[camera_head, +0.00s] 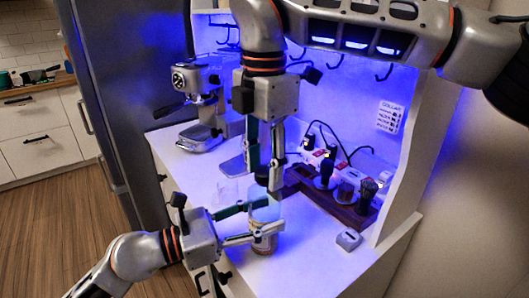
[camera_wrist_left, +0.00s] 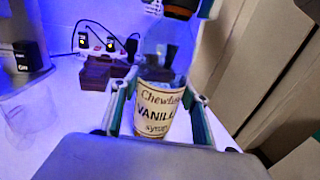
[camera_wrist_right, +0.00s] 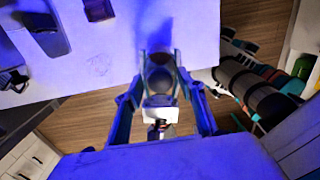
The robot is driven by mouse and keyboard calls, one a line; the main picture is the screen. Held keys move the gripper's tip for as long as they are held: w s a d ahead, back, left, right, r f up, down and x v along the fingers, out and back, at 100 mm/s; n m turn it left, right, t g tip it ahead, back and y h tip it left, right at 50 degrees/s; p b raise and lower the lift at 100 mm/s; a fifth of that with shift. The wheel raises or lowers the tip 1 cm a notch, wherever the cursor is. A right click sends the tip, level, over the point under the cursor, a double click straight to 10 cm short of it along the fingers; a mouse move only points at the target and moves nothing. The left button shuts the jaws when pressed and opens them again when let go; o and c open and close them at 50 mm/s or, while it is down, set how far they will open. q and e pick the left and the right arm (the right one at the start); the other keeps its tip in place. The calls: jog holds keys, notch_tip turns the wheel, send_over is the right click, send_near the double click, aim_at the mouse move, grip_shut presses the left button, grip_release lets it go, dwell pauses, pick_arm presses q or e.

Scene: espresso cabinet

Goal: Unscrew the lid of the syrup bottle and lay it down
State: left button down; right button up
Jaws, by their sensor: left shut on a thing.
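The syrup bottle (camera_head: 263,242) stands on the white counter, a clear bottle with a cream label reading vanilla syrup. Its label faces my left wrist camera (camera_wrist_left: 158,112). My left gripper (camera_head: 268,218) is shut around the bottle's body from the side. The dark lid (camera_wrist_left: 181,8) is at the top edge of the left wrist view, above the clear neck. My right gripper (camera_head: 266,180) points straight down over the bottle, its fingers on either side of the lid. The right wrist view shows the dark round lid (camera_wrist_right: 159,80) between those fingers. Whether they touch it is unclear.
A wooden rack (camera_head: 344,211) with dark-handled tools stands right of the bottle, and a small white box (camera_head: 348,240) lies nearer. The espresso machine (camera_head: 205,108) is at the back left. A clear glass (camera_head: 228,190) stands left of the bottle. Some counter near the front right is bare.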

grip_shut()
jog(key=n, duration=2.3)
jog(key=shift+r+n, duration=0.1)
jog(key=shift+n, duration=0.3)
jog(key=n, duration=0.3)
jog(key=shift+n, duration=0.3)
